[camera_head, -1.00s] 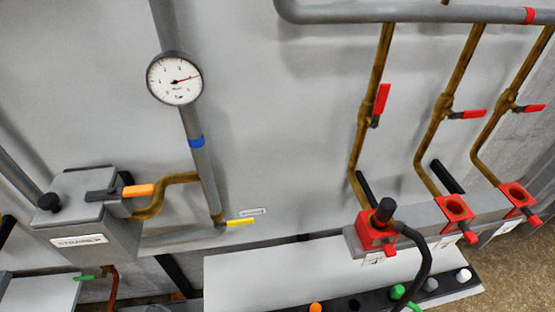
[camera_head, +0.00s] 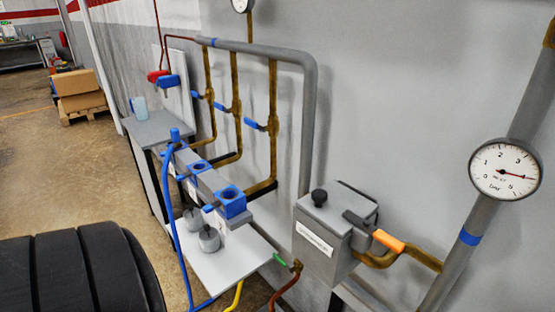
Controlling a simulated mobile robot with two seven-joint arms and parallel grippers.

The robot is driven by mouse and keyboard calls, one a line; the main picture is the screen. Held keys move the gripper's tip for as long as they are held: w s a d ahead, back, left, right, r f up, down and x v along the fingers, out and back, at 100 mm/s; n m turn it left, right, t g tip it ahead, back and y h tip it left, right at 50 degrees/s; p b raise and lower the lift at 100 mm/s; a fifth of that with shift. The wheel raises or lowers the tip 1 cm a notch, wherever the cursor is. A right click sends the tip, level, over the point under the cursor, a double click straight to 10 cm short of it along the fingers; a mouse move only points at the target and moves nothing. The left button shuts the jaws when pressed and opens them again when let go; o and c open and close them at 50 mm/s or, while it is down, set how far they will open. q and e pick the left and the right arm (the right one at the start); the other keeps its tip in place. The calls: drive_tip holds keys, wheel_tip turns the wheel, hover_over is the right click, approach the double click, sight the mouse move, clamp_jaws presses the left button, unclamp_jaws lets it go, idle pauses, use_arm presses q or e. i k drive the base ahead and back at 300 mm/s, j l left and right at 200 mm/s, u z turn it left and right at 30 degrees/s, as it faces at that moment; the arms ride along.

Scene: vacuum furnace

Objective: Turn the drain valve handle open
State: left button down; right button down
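A grey strainer box (camera_head: 325,240) with a black knob (camera_head: 319,198) on top and a white label is fixed at the wall, right of centre. A small green handle (camera_head: 281,259) sits on a copper-brown pipe (camera_head: 284,290) low at its left side. An orange lever (camera_head: 388,241) is on the brass pipe at the box's right. No label reading drain is legible, so I cannot tell for certain which handle is the drain valve's. Neither of my grippers is in view.
Blue-handled valves (camera_head: 255,124) and a manifold with blue sockets (camera_head: 231,202) stand left of the box, with blue and yellow hoses below. A pressure gauge (camera_head: 505,170) is at the right. A large black ribbed body (camera_head: 75,270) fills the lower left. Floor beyond is open.

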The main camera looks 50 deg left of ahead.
sight(290, 272)
drive_tip(key=u, duration=1.55)
drive_tip(key=i+j+z, duration=0.15)
drive_tip(key=z, duration=0.25)
drive_tip(key=i+j+z, duration=0.1)
drive_tip(key=j+z, duration=0.5)
drive_tip(key=z, duration=0.25)
drive_tip(key=j+z, duration=0.4)
drive_tip(key=j, duration=2.3)
